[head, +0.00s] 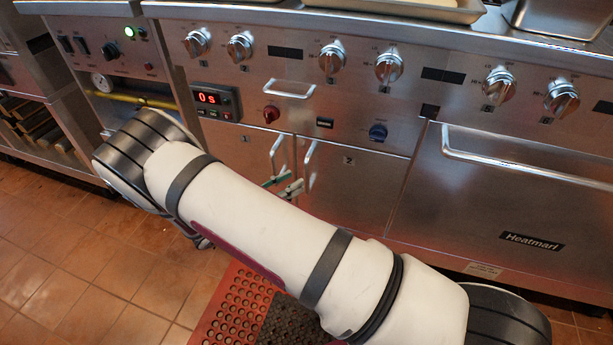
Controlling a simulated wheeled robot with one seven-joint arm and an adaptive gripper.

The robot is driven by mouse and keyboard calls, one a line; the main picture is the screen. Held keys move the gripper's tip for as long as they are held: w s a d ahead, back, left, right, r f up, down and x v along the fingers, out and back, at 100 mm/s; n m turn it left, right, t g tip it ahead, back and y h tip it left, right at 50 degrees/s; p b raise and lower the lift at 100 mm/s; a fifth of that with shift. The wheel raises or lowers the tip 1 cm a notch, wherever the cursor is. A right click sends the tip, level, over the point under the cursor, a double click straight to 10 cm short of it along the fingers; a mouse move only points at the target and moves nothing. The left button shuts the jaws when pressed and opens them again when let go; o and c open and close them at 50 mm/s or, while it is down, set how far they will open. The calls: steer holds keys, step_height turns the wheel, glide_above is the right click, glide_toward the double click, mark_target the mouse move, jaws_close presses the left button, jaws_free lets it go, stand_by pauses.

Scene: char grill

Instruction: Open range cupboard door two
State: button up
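Range cupboard door two (358,188) is the steel door with a small "2" label, in the middle of the range in the head view. It looks shut, flush with the front. Its slim upright handle (310,153) is at the door's upper left edge. My gripper (286,184) is mostly hidden behind my white arm. Only its finger ends, with some green on them, show just below and left of that handle. I cannot tell whether they touch the handle or how far apart they are.
Another cupboard door (243,150) with its own handle (276,150) is to the left. A wide oven door (500,200) with a long bar is to the right. Knobs line the panel above. A red perforated mat (232,305) and a dark mat lie on the tiled floor.

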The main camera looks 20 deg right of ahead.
mark_target(307, 192)
steer(key=shift+b+x, duration=0.7)
steer(key=shift+x, duration=2.35)
jaws_close()
